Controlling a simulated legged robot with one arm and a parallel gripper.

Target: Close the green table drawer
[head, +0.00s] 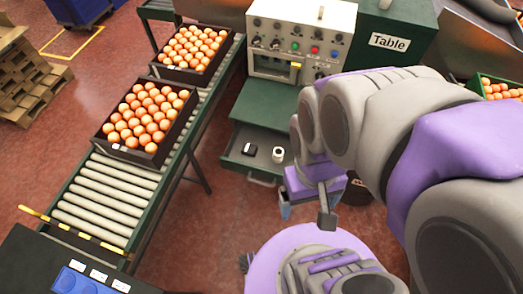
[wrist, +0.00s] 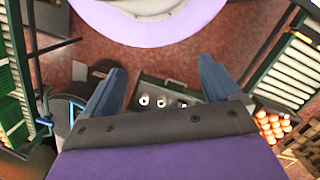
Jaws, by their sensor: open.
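The green table drawer (head: 263,156) is pulled out under the table (head: 265,104) in the head view.
A roller conveyor (head: 103,199) with two crates of oranges (head: 150,119) (head: 194,52) runs along the left of the drawer. A control box (head: 300,38) stands on the table. Cardboard pallets (head: 30,80) lie far left. Red floor is free in front of the drawer.

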